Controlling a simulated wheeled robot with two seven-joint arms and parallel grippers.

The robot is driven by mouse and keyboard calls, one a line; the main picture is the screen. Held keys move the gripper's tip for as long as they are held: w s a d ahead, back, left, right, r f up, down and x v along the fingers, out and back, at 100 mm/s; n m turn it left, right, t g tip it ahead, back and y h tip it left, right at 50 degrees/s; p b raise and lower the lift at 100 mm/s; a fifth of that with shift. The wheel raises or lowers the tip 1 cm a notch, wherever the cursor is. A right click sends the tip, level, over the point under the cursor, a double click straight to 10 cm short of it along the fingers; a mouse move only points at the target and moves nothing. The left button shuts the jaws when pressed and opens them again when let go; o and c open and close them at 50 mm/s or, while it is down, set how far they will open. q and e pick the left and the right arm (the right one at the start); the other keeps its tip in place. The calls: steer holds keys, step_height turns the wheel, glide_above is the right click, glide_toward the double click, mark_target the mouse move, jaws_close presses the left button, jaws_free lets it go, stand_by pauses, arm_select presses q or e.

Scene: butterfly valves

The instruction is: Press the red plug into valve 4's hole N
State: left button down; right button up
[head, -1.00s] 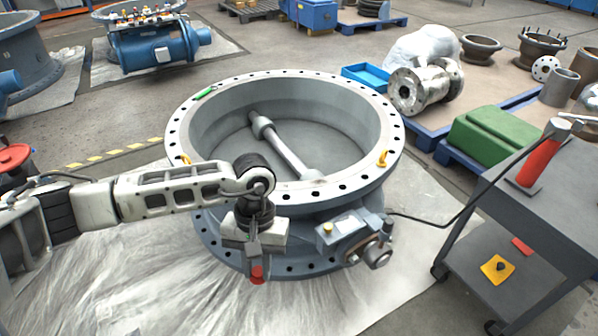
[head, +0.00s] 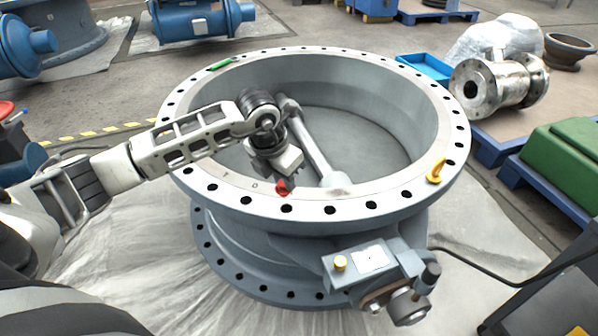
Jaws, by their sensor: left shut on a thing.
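The large grey valve (head: 455,130) stands with its ring flange facing up and many bolt holes around it. My left gripper (head: 283,178) is shut on the red plug (head: 283,187). It holds the plug over the near part of the flange, close to the inner edge. Open dark holes lie just in front of the plug and to its left. Small letters are marked on the flange near there, too small to read surely, so I cannot tell which hole is N. I cannot tell whether the plug touches the flange. My right gripper is out of view.
A disc shaft (head: 310,145) crosses the valve's bore. A yellow piece (head: 437,171) sits on the flange at right, a green one (head: 219,64) at far left. An actuator box (head: 370,260) with a cable juts out in front. Pallets with parts stand at right.

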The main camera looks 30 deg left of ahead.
mark_target(286, 196)
arm_select(q)
steer(key=shift+w+a+f+n+b, duration=0.15)
steer(key=shift+w+a+f+n, duration=0.05)
steer(key=shift+w+n, duration=0.2)
steer(key=shift+w+a+f+n+b, duration=0.15)
steer(key=shift+w+f+n, duration=0.05)
steer(key=shift+w+n, duration=0.2)
step_height(286, 196, down, 3)
steer(key=shift+s+f+b, duration=0.1)
steer(key=shift+s+b, duration=0.05)
steer(key=shift+b, duration=1.05)
steer(key=shift+f+b, duration=0.7)
steer(key=shift+f, duration=0.4)
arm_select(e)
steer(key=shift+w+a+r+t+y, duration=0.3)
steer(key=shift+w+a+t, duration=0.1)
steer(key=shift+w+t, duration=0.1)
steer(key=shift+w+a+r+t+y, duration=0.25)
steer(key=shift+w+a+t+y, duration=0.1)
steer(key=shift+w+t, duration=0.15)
arm_select(q)
steer(key=shift+w, duration=0.2)
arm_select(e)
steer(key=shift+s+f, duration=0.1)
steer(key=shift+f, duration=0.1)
arm_select(q)
steer(key=shift+f+b, duration=0.35)
steer(key=shift+b, duration=0.1)
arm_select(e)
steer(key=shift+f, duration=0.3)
